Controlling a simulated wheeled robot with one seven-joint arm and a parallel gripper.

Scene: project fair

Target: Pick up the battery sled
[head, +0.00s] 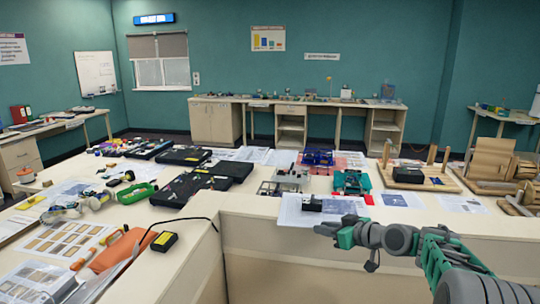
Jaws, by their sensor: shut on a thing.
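My gripper (326,230) is low in the right half of the head view, in front of the near edge of the table. It is shut on a small dark thing at its fingertips, too small and too covered to make out clearly. A small black block (311,203) shows just beyond the fingertips, over a white printed sheet (290,213). I cannot tell whether the block touches the gripper. No thing in view can be named for certain as the battery sled.
The table (262,239) is crowded: black cases (182,156), a green ring-shaped thing (137,193), a blue tray (317,157) and a teal-and-black device (351,182). A wooden board (436,184) stands to the right. A yellow-labelled black box (164,241) is at the near left.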

